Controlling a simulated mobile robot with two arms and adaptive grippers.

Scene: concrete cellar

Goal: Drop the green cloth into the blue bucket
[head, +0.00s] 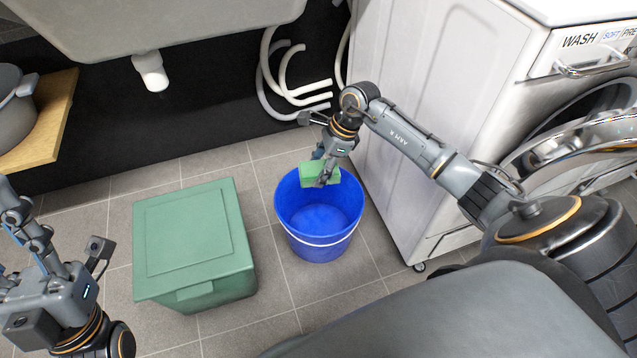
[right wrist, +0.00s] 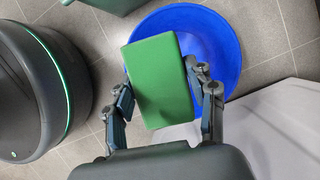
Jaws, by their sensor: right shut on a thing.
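The green cloth (head: 317,175) looks like a flat, folded rectangular block. My right gripper (head: 323,180) is shut on it and holds it above the back part of the blue bucket's opening. In the right wrist view the cloth (right wrist: 158,80) sits between the two fingers (right wrist: 163,95), with the bucket (right wrist: 222,35) behind it. The blue bucket (head: 320,248) stands upright on the floor, and its visible inside is empty.
A green lidded box (head: 195,240) stands left of the bucket. A white washing machine (head: 420,120) stands close on the right. A sink (head: 170,25) with pale hoses (head: 285,75) is at the back. A wooden shelf (head: 45,130) holds a grey pot (head: 15,105) at the left.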

